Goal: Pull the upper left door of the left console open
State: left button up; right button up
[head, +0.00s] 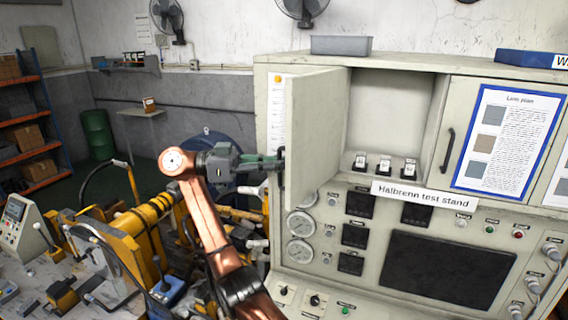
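The upper left door (318,137) of the console (263,120) stands swung well open towards me, at a steep angle to the front. The compartment (389,115) behind it is exposed. The door's dark handle (282,165) is on its outer face, near the free edge, and only partly shows. My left gripper (272,163) comes from the left with its fingertips at this handle. The fingers are seen side-on and small, so their gap and any grip on the handle cannot be made out. My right gripper is not in view.
Small white-labelled switches (385,165) sit at the compartment's bottom. A closed door (506,135) with a framed plan is to the right. Gauges (300,252) and a dark screen (447,269) lie below. Yellow machinery (130,236) crowds the space left of my arm.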

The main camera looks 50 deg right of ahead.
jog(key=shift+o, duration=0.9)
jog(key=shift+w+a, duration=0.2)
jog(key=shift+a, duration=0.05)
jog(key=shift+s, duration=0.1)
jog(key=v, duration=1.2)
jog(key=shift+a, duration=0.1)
